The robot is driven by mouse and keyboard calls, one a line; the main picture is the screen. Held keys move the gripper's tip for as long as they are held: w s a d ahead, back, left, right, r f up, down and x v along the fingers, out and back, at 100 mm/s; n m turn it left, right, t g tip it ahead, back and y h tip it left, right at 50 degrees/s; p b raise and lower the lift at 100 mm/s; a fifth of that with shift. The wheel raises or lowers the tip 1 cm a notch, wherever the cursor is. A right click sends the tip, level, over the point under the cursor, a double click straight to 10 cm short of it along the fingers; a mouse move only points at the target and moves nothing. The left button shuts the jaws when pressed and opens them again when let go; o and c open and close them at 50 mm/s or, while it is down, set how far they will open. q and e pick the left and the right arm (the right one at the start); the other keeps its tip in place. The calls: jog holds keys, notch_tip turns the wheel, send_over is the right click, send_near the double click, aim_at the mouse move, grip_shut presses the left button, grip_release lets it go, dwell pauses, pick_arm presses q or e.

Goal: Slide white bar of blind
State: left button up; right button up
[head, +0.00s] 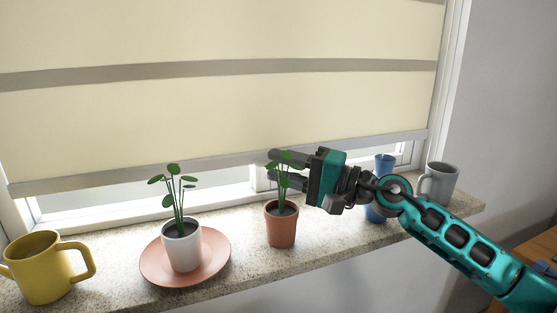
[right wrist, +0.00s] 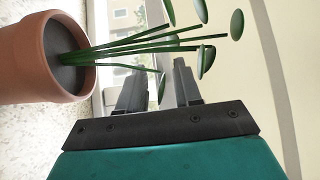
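The cream blind (head: 220,110) hangs over the window, with a pale grey-white bar (head: 120,178) along its bottom edge, a little above the sill. My right gripper (head: 272,165) reaches in from the right, close to the middle of this bar. In the head view its upper finger overlaps the bar and its lower finger is just below it. The right wrist view shows both fingers (right wrist: 160,85) apart, with the blind's cream sheet to their right. I cannot tell whether the bar is between or touching the fingers. Plant leaves partly cover the fingers. My left gripper is out of view.
On the stone sill (head: 330,235) stand a yellow mug (head: 45,270), a white pot (head: 182,247) on a pink saucer (head: 218,262), a terracotta potted plant (head: 281,226) close under my gripper, a blue cup (head: 384,164) and a grey mug (head: 440,182).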

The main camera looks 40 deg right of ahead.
jog(key=shift+w+a, duration=0.25)
jog(key=shift+w, duration=0.15)
grip_shut()
dwell(1.4)
